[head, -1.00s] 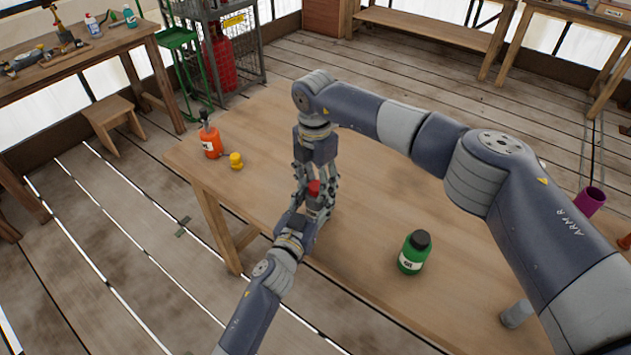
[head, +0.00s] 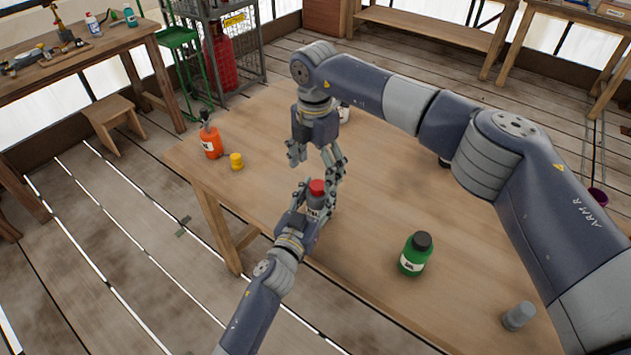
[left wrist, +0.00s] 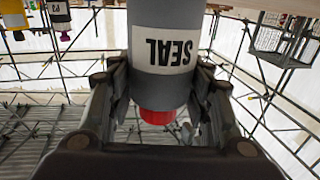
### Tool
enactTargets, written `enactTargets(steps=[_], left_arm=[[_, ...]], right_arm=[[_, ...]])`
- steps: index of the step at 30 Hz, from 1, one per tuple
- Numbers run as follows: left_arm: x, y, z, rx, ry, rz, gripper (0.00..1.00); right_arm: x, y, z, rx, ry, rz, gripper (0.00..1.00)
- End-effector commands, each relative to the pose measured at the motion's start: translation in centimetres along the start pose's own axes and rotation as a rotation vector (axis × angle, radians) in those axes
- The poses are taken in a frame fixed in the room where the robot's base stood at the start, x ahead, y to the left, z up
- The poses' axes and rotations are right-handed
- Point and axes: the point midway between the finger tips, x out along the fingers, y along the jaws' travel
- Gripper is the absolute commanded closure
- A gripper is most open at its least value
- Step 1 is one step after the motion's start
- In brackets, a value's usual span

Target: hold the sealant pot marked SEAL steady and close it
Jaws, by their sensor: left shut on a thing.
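The sealant pot (head: 317,201) is grey with a red cap (head: 317,187) on its top. My left gripper (head: 313,212) is shut around its body at the table's left front side. In the left wrist view the pot (left wrist: 168,85) appears upside down, its white label reading SEAL, with the red cap (left wrist: 157,116) below. The cap sits against the pot's end; how tight it is cannot be told. My right gripper (head: 316,160) is open and empty just above the cap, fingers spread and apart from it.
An orange bottle (head: 211,142) and a yellow cap (head: 237,161) stand at the table's left. A green bottle (head: 413,257) and a grey cylinder (head: 518,316) stand at the right front. A white object (head: 344,113) is partly hidden behind my right arm. The table's middle is clear.

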Motion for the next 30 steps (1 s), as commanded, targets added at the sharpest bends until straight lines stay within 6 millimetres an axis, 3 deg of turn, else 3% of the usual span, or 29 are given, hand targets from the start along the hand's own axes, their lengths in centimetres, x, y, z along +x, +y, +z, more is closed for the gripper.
enactTargets(steps=[3, 9, 20, 21, 24, 30], left_arm=[[0.0, 0.0, 0.0, 0.0, 0.0, 0.0, 1.0], [0.0, 0.0, 0.1, 0.0, -0.001, 0.0, 1.0], [0.0, 0.0, 0.1, 0.0, -0.002, -0.001, 1.0], [0.0, 0.0, 0.1, 0.0, -0.002, -0.001, 0.52], [0.0, 0.0, 0.1, 0.0, -0.002, -0.001, 0.31], [0.0, 0.0, 0.1, 0.0, -0.002, -0.001, 0.31]], right_arm=[[-2.6, 0.1, 0.0, 0.0, -0.001, 0.002, 0.22], [-5.2, 0.1, -0.1, -0.001, 0.002, -0.001, 0.22], [-5.8, 0.1, -0.1, -0.001, 0.002, -0.002, 0.22], [-5.8, 0.1, -0.1, -0.001, 0.002, -0.002, 0.22], [-5.8, 0.1, -0.1, -0.001, 0.002, -0.002, 0.22], [-5.8, 0.1, -0.1, -0.001, 0.002, -0.002, 0.22]])
